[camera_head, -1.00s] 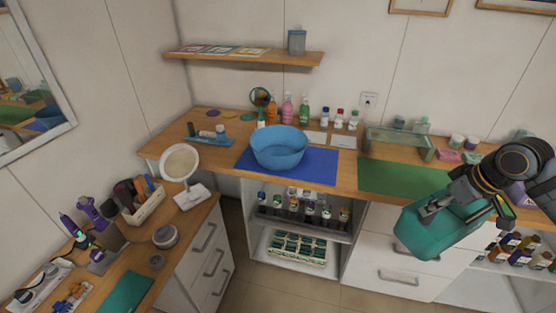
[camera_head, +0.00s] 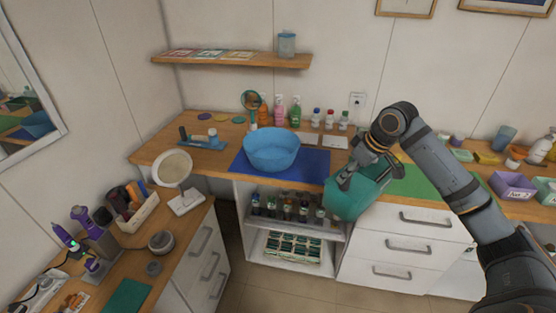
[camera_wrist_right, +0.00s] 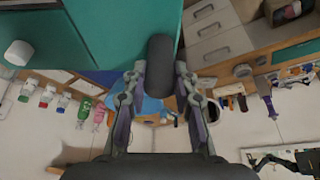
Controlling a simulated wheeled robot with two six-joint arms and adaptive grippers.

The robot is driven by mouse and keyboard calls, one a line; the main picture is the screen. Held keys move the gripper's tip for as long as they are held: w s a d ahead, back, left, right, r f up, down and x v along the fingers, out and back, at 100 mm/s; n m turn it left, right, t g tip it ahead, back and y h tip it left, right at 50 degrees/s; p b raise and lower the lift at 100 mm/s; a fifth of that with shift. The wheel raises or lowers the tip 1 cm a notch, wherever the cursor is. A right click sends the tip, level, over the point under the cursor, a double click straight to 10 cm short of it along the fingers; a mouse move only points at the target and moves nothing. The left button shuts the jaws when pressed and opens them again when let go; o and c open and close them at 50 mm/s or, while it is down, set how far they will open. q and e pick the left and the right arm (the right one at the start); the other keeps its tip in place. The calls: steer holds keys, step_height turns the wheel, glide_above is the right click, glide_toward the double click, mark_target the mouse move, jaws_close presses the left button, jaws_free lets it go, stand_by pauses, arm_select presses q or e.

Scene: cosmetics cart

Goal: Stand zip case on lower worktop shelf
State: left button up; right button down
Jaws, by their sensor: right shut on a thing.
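The teal zip case (camera_head: 352,198) is held in my right gripper (camera_head: 352,172), in front of the worktop's edge, right of the blue bowl. In the right wrist view the case (camera_wrist_right: 95,25) fills the top left. The fingers (camera_wrist_right: 160,85) close around a dark rounded piece, seemingly its handle. Under the worktop (camera_head: 225,135) is an open shelf unit. Its upper shelf (camera_head: 285,225) holds several dark bottles; its bottom level (camera_head: 262,255) holds a tray of teal-topped items. My left gripper is out of view.
The blue bowl (camera_head: 272,148) stands on a blue mat (camera_head: 315,163) left of the case. White drawers (camera_head: 400,245) are below and right of the case. A round mirror (camera_head: 173,168) stands on the left counter. Clear floor (camera_head: 255,295) lies in front of the unit.

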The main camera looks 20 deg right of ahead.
steer(key=w+r+m+p, duration=0.2)
steer(key=w+r+p, duration=0.1)
steer(key=w+p, duration=0.35)
steer(key=w+a+r+h+p, duration=0.1)
steer(key=w+a+p, duration=0.3)
steer(key=a, duration=0.5)
steer(key=w, duration=0.2)
steer(key=shift+w, duration=0.35)
steer(key=shift+f, duration=0.1)
